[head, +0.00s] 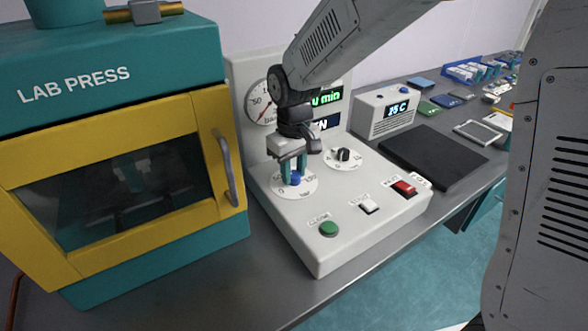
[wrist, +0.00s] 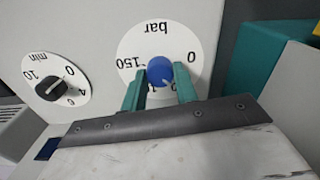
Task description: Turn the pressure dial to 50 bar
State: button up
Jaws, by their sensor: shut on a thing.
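The pressure dial is a blue knob (head: 295,179) on a round white scale marked "bar" (head: 308,188), on the sloping front of the white control box (head: 290,227). My gripper (head: 291,172) points down at it, its two teal fingers shut on the knob. In the wrist view the blue knob (wrist: 160,71) sits between the fingertips (wrist: 160,78). The scale there (wrist: 160,40) reads 0 and 150; the fingers cover part of its marks. I cannot tell the knob's setting. A gauge (head: 261,102) with a red needle is on the upright panel, partly behind my arm.
A black timer dial (head: 343,155) marked "min" is close to the right of my gripper. Green (head: 328,229), white (head: 369,208) and red (head: 404,188) controls sit in front. The lab press (head: 120,150) stands close on the left, its door handle (head: 225,165) sticking out.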

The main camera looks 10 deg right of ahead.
aim_at(294, 174)
jog(key=shift+m, duration=0.8)
jog(key=o, duration=1)
jog(key=shift+c, duration=0.2)
notch_tip(294, 174, up, 8)
jog(key=shift+f, duration=0.1)
